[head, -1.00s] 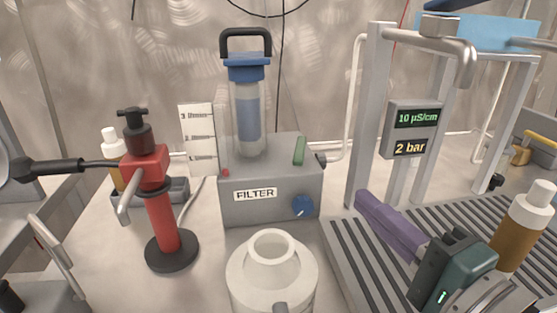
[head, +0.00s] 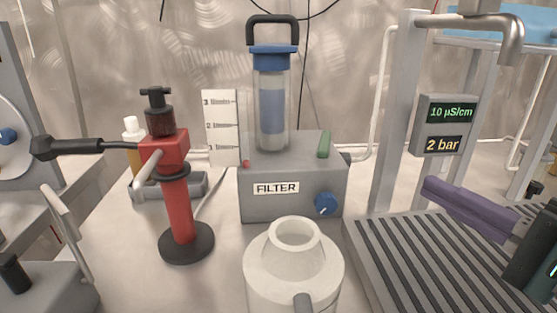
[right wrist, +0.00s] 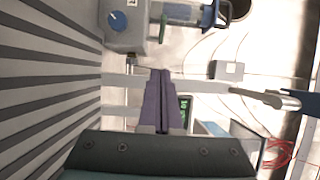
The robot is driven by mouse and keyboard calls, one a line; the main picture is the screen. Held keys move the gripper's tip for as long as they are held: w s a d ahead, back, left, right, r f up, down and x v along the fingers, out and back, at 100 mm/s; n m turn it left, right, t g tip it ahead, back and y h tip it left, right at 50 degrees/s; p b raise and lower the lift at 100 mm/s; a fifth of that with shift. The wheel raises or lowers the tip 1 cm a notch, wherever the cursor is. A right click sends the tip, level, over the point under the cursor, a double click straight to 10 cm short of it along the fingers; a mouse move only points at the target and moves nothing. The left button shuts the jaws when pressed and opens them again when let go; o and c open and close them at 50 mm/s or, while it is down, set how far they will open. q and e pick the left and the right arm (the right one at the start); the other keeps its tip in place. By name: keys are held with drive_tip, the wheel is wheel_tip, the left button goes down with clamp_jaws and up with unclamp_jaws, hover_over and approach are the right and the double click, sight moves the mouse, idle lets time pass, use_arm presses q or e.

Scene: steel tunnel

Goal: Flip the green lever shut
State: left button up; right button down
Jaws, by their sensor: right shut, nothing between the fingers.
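The green lever (head: 324,145) is a short bar at the right end of the top of the grey filter box (head: 262,207). My right gripper (head: 428,188) has purple fingers, pressed together and empty. It is to the right of the filter box, over the slatted rack, and apart from the lever. Its shut fingers also show in the right wrist view (right wrist: 157,78), with the box's blue knob (right wrist: 118,20) beyond them. My left gripper is not in view.
A clear filter cylinder (head: 272,105) with a black handle rises from the box. A red stand (head: 178,210) is to the left and a white jar (head: 293,270) in front.

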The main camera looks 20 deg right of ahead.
sight(324, 152)
drive_tip(key=shift+d, duration=0.25)
drive_tip(key=a+x, duration=0.3)
drive_tip(key=x, duration=1)
drive_tip(key=shift+s+b, duration=0.3)
drive_tip(key=shift+s, duration=0.05)
